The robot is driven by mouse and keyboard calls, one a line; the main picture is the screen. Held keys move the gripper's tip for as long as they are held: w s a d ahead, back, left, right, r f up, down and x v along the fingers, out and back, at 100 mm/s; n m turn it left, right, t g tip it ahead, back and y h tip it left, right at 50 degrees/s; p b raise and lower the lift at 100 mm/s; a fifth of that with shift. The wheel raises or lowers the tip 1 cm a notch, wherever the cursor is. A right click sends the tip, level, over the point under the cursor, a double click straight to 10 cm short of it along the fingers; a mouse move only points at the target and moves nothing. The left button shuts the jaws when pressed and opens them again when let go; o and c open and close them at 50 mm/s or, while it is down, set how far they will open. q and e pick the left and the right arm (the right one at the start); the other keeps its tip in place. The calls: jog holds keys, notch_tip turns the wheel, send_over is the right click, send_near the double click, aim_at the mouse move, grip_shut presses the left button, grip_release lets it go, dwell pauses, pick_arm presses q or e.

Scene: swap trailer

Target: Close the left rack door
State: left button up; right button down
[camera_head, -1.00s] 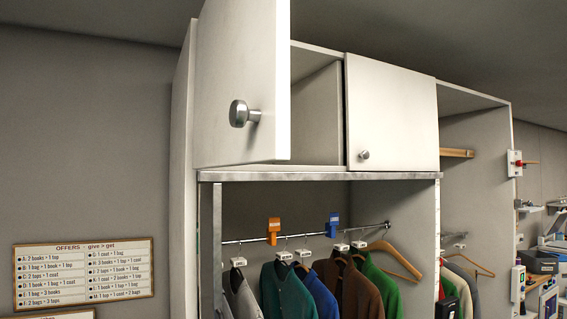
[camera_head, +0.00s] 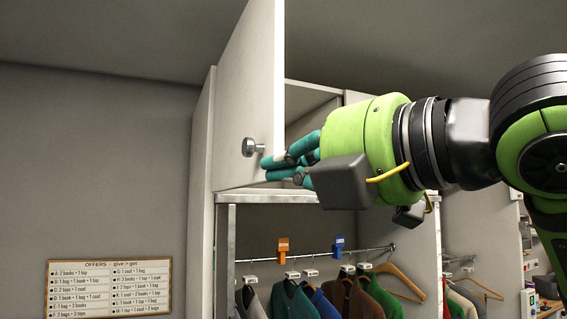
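The left rack door (camera_head: 247,95) is a white panel with a round metal knob (camera_head: 253,147). It stands swung open at the upper left of the rack, its free edge toward me. My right gripper (camera_head: 284,166) comes in from the right with a green body and teal fingers. Its fingertips are at the door's free edge, just right of the knob. I cannot tell whether they touch the door. The fingers overlap in this view, so how far apart they are is unclear. The gripper hides the right door and much of the open upper compartment. My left gripper is not in view.
Below the door, a rail (camera_head: 320,254) holds hangers with several coats and an orange clip (camera_head: 283,247) and a blue clip (camera_head: 339,244). An offers board (camera_head: 110,263) hangs on the left wall. The space left of the door is clear.

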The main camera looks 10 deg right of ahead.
jog(key=a+p+x, duration=0.1)
jog(key=p+x, duration=0.4)
jog(key=x, duration=0.3)
jog(key=shift+w+d+r+p, duration=0.1)
jog(key=shift+w+d+p, duration=0.1)
jog(key=shift+d, duration=0.5)
jog(key=shift+w+d+p, duration=0.25)
jog(key=shift+d, duration=0.4)
jog(key=shift+w+d+p, duration=0.2)
jog(key=shift+d, duration=0.5)
